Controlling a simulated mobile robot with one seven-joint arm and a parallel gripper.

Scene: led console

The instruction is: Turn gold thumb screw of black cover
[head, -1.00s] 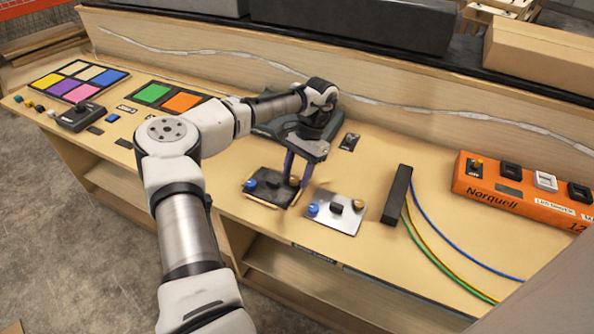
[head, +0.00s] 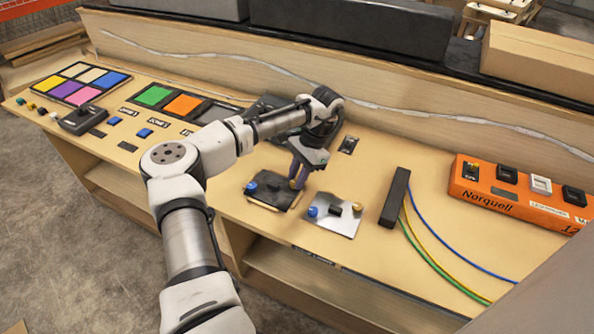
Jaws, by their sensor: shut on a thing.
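The black cover (head: 270,192) lies flat near the front edge of the console, with a blue knob (head: 251,187) at its left end. My gripper (head: 296,184) points down at the right end of the black cover. Its fingers are shut on the gold thumb screw, of which only a little shows between and below the fingertips. A silver cover (head: 338,227) lies just to the right, with its own blue knob (head: 312,211), black knob (head: 335,210) and gold screw (head: 357,207).
A black block (head: 395,198) with blue, yellow and green cables stands to the right. An orange power strip (head: 515,195) is farther right. Coloured pads and a joystick (head: 80,119) are at the left. A small switch (head: 348,144) sits behind my gripper.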

